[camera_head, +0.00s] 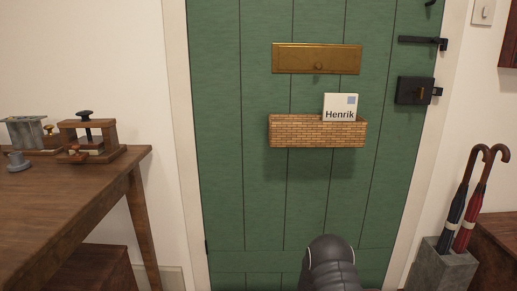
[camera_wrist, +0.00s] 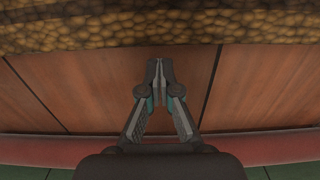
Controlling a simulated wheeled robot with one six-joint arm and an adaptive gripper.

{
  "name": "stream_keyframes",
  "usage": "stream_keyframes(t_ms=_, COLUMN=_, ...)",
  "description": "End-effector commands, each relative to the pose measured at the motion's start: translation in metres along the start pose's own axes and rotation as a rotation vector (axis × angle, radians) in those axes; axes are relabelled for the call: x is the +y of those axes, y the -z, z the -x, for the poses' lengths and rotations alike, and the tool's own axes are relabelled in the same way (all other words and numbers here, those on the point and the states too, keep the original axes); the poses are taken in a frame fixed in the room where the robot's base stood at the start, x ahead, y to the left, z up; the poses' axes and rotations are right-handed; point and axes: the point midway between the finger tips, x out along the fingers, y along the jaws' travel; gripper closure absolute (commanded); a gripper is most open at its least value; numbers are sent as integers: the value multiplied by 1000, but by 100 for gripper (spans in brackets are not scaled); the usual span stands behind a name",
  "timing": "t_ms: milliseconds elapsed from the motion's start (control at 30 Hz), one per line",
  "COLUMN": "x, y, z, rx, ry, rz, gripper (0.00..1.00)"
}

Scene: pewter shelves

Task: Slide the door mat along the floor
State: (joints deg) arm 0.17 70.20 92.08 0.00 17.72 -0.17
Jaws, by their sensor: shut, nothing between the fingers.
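The door mat (camera_wrist: 160,25) shows in the wrist view as a coarse, bristly brown strip across the top; only its near edge is in the picture. My gripper (camera_wrist: 160,62) is shut and empty, with its fingertips together. It is over the bare floor strip between the mat and the door, and the tips appear just short of the mat's edge. I cannot tell if they touch it. In the head view the mat and the gripper's fingers are out of sight; only a dark rounded part of my arm shows in front of the door.
The green door (camera_head: 265,200) carries a wicker-like basket (camera_head: 300,133) with a letter (camera_head: 341,106). A wooden table (camera_head: 60,195) stands left, an umbrella stand (camera_head: 445,268) right. Reddish floor planks (camera_wrist: 260,85) are bare beside my gripper; a red strip (camera_wrist: 60,148) runs along the door's foot.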

Motion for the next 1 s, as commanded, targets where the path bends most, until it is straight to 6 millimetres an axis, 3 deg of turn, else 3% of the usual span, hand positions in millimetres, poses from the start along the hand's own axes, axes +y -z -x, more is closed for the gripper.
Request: stream_keyframes(t_ms=1000, x=0, y=0, z=-10, rx=0, ry=0, rz=0, gripper=100)
